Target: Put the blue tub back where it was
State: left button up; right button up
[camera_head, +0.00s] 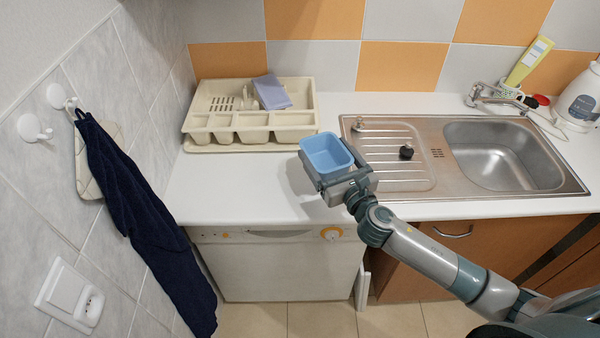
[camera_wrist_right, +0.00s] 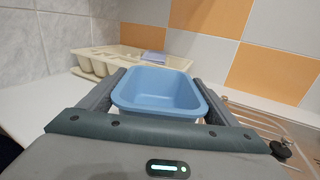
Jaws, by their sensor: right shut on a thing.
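The blue tub (camera_head: 327,152) is a small open rectangular container, empty inside, upright at the counter's left part, near the sink's left edge. My right gripper (camera_head: 326,170) is shut on it, with a finger along each side; in the right wrist view the tub (camera_wrist_right: 158,90) sits between the two fingers (camera_wrist_right: 158,103). I cannot tell for sure whether its base touches the counter. My left gripper is in neither view.
A cream dish rack (camera_head: 228,136) with a blue-grey item (camera_head: 271,92) stands behind left. The steel sink (camera_head: 505,160) has a black plug (camera_head: 406,152) on its drainer. A kettle (camera_head: 580,97) stands far right. The white counter (camera_head: 230,188) is clear in front of the rack.

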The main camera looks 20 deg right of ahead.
jog(key=a+f, duration=0.1)
jog(key=a, duration=0.1)
jog(key=w+a+f, duration=0.1)
jog(key=a, duration=0.1)
jog(key=w+a+f, duration=0.1)
jog(key=a+f, duration=0.1)
jog(key=shift+a+p, duration=0.25)
jog(key=shift+p, duration=0.1)
jog(key=shift+f+b, duration=0.4)
jog(key=shift+f, duration=1.6)
jog(key=shift+f, duration=0.15)
jog(key=o, duration=1.2)
